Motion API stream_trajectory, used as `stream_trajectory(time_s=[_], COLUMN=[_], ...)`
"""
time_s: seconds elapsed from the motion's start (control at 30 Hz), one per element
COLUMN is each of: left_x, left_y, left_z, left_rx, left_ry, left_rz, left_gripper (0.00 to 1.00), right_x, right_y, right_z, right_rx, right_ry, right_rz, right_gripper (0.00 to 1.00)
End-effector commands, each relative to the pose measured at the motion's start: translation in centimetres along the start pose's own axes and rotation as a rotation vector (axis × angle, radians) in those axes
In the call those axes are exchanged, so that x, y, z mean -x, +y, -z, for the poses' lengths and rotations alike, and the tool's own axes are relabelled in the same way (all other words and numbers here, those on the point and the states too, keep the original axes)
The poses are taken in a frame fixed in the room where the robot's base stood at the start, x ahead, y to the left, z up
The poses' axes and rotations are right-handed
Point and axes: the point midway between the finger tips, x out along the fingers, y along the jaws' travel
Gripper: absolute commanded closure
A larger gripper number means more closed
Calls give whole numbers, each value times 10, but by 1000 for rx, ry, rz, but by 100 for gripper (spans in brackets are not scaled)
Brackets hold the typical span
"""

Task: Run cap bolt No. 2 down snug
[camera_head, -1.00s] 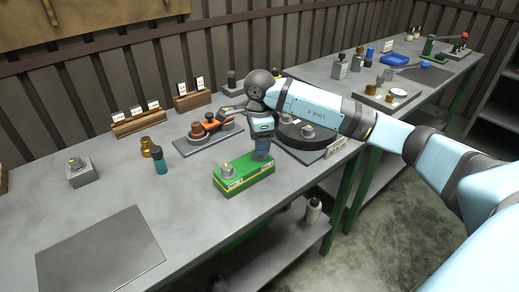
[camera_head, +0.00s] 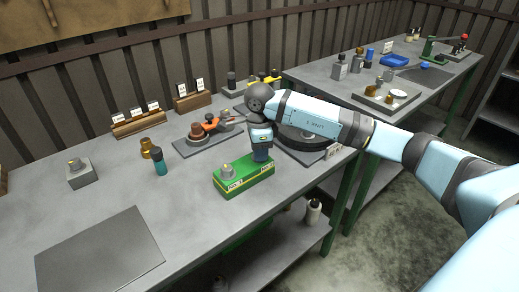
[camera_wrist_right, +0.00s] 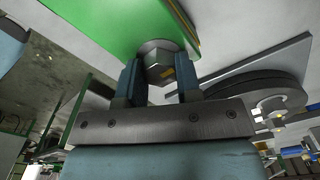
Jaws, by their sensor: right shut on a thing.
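A green block (camera_head: 236,187) with small pale labels stands near the front edge of the bench. One bolt (camera_head: 227,171) stands upright at its left end, clear of the gripper. My right gripper (camera_head: 262,156) points down at the block's right end. In the right wrist view its two fingers (camera_wrist_right: 158,80) are shut on a grey hex-headed cap bolt (camera_wrist_right: 160,58), which sits at the green block's surface (camera_wrist_right: 100,22). In the head view the hand hides this bolt. I cannot tell how far it is threaded in. My left gripper is out of view.
A plate with an orange-handled tool (camera_head: 205,130) lies behind the block. A dark round disc (camera_head: 300,138) on a plate is right of the hand. A teal bottle (camera_head: 160,163) stands to the left.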

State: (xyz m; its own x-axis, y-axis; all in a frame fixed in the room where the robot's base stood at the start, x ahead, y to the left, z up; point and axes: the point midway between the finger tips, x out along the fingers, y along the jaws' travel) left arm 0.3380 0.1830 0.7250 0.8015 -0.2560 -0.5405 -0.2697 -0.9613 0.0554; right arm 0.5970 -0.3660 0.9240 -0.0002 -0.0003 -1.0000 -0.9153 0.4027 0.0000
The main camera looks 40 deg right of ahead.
Motion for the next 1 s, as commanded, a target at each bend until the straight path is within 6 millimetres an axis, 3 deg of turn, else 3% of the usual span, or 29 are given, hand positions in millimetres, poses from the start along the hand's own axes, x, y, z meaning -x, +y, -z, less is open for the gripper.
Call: stream_trajectory(time_s=[0.23,0.57,0.6,0.7,1.0], left_x=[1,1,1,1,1], left_y=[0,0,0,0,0], left_z=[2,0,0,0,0], left_rx=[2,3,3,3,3], left_ry=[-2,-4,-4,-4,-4], left_rz=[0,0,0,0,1], left_gripper=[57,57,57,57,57], right_x=[1,1,1,1,3], right_y=[0,0,0,0,0], right_z=[0,0,0,0,0], right_rx=[-184,-207,-207,-206,-206], right_ry=[-1,-1,-1,-1,-1], right_rz=[0,0,0,0,0], right_gripper=[92,92,61,43,43])
